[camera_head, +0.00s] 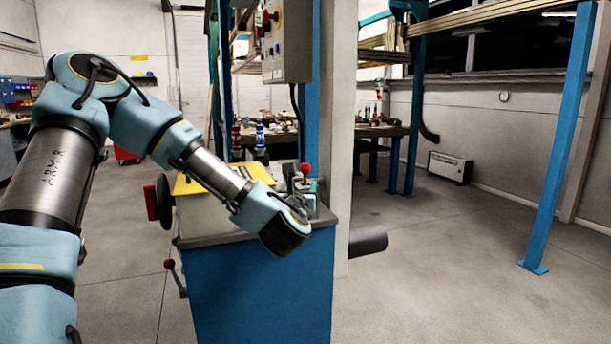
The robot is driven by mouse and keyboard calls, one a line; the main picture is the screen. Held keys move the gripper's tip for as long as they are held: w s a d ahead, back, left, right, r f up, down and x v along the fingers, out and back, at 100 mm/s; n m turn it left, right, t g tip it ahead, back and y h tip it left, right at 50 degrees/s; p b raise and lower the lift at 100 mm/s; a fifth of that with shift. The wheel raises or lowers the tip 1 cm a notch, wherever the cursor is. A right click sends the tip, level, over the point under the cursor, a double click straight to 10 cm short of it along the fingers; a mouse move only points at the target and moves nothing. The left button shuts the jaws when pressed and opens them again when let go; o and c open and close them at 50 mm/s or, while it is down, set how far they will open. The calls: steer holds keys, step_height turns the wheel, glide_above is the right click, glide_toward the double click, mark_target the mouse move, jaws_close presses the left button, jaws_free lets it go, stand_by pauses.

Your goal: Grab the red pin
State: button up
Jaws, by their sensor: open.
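A small red piece (305,169), which looks like the red pin, stands upright over the grey metal parts on top of the blue machine cabinet. My arm reaches in from the left over the cabinet, and my gripper (299,196) is at its end, just below and in front of the red piece in the picture. My gripper is open. Its fingers are small and blend with the grey metal behind, so I cannot tell whether they touch anything. The lower part of the red piece is hidden.
The blue cabinet (240,290) has a yellow plate (198,184) on top.

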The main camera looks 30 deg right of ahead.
mark_target(305, 176)
steer(key=x, duration=0.4)
steer(key=p+x, duration=0.2)
steer(key=x, duration=0.1)
steer(key=shift+r, duration=0.3)
steer(key=shift+w+d+f+p, duration=0.1)
steer(key=shift+w+d+p, duration=0.2)
steer(key=shift+w, duration=0.25)
jaws_close()
